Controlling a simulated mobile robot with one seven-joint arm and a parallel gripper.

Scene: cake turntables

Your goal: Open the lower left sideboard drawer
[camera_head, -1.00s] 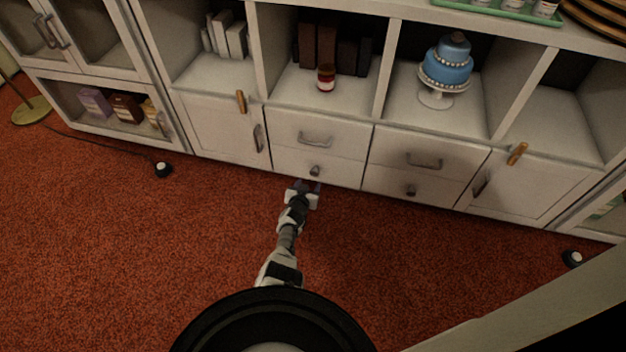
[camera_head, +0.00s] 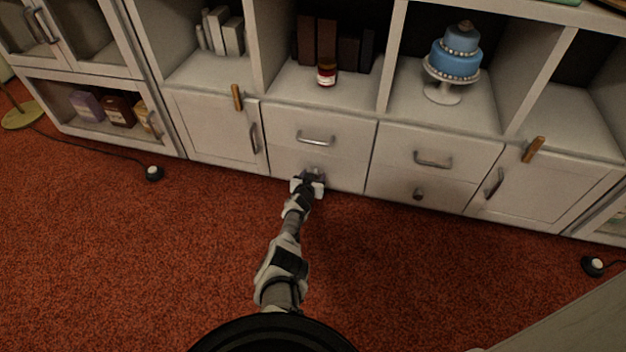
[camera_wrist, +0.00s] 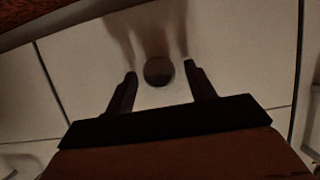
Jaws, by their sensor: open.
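The lower left drawer (camera_head: 343,178) of the white sideboard is shut, its front flush with the drawer above. In the head view its knob is hidden behind my gripper (camera_head: 312,176), which is at the drawer front. In the wrist view the round dark knob (camera_wrist: 159,71) shows between the two spread fingers of my gripper (camera_wrist: 160,84). The fingers are open, one on each side of the knob, and a gap shows on both sides. I cannot tell whether the fingertips touch the drawer front.
The upper left drawer (camera_head: 290,121) with a bar handle is shut above. The lower right drawer (camera_head: 395,186) has a similar knob. Cupboard doors (camera_head: 215,128) flank the drawers. A blue cake (camera_head: 452,58) stands on a shelf. Red carpet (camera_head: 430,280) is clear in front.

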